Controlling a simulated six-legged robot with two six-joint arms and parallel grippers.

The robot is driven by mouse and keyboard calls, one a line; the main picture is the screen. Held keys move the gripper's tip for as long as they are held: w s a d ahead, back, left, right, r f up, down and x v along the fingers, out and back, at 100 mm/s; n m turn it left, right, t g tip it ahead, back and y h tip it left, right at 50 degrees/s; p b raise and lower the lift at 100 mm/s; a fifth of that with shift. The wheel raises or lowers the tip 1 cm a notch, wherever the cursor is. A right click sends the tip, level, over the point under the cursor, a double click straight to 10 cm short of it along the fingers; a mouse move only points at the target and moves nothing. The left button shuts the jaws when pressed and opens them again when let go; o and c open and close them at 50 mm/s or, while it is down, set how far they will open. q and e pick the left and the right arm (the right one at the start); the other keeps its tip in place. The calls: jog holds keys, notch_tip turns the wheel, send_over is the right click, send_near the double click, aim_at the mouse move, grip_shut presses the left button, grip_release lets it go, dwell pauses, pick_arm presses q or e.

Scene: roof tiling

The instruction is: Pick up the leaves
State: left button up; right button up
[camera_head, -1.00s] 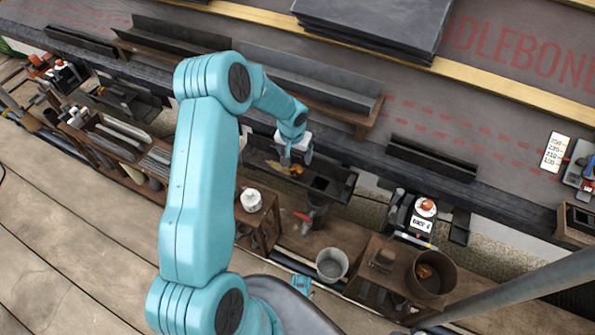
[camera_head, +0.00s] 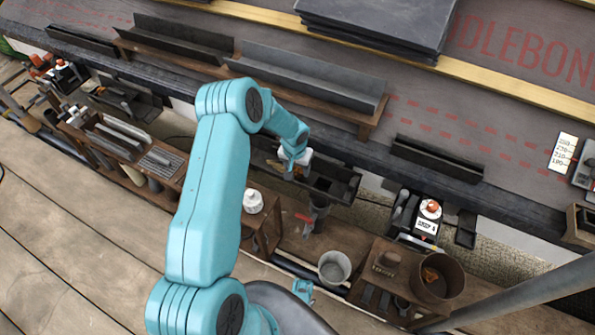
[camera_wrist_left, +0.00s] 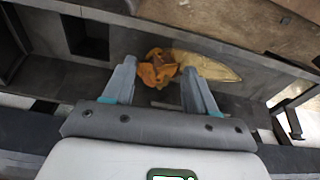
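A crumpled orange leaf (camera_wrist_left: 157,68) and a long, pale yellow-brown leaf (camera_wrist_left: 208,65) lie side by side, touching, in a dark gutter trough (camera_wrist_left: 50,75). My left gripper (camera_wrist_left: 160,88) is open above the trough, its two fingers on either side of the orange leaf. I cannot tell how far the fingertips are above it. In the head view my left gripper (camera_head: 290,170) hangs over the trough (camera_head: 338,184) and mostly hides the leaves. A brown bucket (camera_head: 452,285) at the lower right has something orange, leaf-like, inside.
A grey metal bucket (camera_head: 334,267) and a white-topped bottle (camera_head: 252,202) stand near the trough. A dark square opening (camera_wrist_left: 86,37) is at the trough's left in the wrist view. Stacked slates (camera_head: 380,22) lie on the roof above. The plank floor (camera_head: 70,230) is clear.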

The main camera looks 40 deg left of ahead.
pick_arm(q)
jog(key=c, duration=0.6)
jog(key=shift+o, duration=0.2)
